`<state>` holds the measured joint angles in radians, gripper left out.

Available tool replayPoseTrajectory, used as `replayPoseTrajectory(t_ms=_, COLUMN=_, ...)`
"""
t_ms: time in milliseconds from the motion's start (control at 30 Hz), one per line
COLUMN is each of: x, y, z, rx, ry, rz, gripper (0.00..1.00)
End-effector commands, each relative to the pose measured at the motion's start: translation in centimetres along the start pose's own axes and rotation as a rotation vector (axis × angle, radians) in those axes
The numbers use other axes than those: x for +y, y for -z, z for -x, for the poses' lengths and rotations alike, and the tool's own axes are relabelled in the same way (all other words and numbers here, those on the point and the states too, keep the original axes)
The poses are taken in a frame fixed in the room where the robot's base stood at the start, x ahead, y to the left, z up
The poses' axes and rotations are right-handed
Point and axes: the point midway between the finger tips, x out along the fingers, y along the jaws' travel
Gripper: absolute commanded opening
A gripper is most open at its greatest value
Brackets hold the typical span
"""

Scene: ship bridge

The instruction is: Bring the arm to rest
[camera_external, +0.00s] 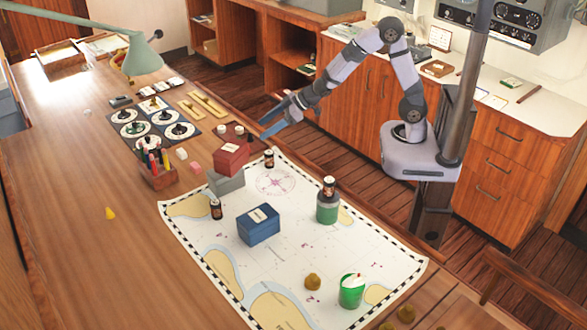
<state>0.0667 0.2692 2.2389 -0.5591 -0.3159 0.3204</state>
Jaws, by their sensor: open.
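My gripper (272,121) is open and appears empty.
A pen holder (158,176) and round dials stand left. A green lamp (142,55) overhangs the far end. The table's left side is mostly clear.

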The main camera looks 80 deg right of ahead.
Motion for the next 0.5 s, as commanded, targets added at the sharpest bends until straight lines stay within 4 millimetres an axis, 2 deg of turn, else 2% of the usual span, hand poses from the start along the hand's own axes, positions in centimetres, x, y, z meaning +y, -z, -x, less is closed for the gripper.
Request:
replayPoseTrajectory(t_ms=33, x=0.6, y=0.3, z=2.7, rx=-0.067, ry=-0.035, rz=-0.012, gripper=0.62)
replayPoseTrajectory(t_ms=67, x=0.9, y=-0.4, z=3.9, rx=-0.116, ry=-0.055, rz=-0.022, gripper=0.62)
replayPoseTrajectory(t_ms=200, x=1.2, y=-4.0, z=10.3, rx=-0.357, ry=-0.116, rz=-0.075, gripper=0.62)
replayPoseTrajectory(t_ms=400, x=-1.1, y=-8.9, z=19.6, rx=-0.672, ry=-0.102, rz=-0.147, gripper=0.62)
replayPoseTrajectory(t_ms=500, x=-2.5, y=-10.5, z=23.2, rx=-0.784, ry=-0.074, rz=-0.176, gripper=0.62)
